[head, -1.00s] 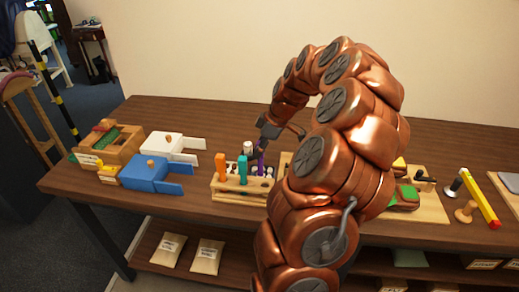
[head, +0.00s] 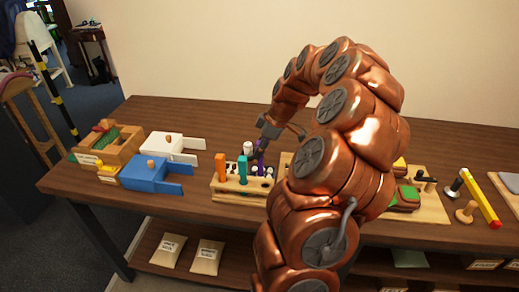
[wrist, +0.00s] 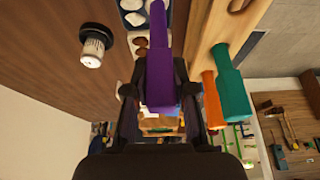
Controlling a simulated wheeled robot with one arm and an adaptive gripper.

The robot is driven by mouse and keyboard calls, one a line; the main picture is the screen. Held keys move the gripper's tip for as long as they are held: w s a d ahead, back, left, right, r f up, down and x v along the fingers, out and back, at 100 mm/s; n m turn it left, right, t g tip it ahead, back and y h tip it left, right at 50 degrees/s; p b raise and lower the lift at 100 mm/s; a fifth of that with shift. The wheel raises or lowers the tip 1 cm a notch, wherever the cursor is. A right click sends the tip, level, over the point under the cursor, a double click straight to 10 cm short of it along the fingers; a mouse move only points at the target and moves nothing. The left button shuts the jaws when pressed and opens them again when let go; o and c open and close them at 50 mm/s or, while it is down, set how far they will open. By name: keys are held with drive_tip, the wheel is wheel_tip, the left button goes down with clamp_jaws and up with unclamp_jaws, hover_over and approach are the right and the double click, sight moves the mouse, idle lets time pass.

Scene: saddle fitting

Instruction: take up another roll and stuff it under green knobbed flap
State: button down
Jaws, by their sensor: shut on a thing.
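My gripper (wrist: 158,95) is shut on a purple piece (wrist: 165,75), long and square-edged with a narrower far end. In the head view, the purple piece (head: 260,158) stands upright at the wooden rack (head: 232,194), between my fingers; I cannot tell whether it is clear of its hole. An orange piece (head: 221,167) and a teal piece (head: 243,169) of similar shape stand in the rack to its left. A green flap-like part (head: 408,193) shows on a brown body at the right, partly hidden by my arm; its knob is not clear.
A blue box (head: 146,174), a white box (head: 168,147) and a wooden tray (head: 108,148) stand at the left. A yellow bar (head: 481,200) and a wooden peg (head: 466,211) are at the right. My arm hides the middle of the table.

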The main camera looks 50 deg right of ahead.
drive_tip(key=shift+r, duration=3.55)
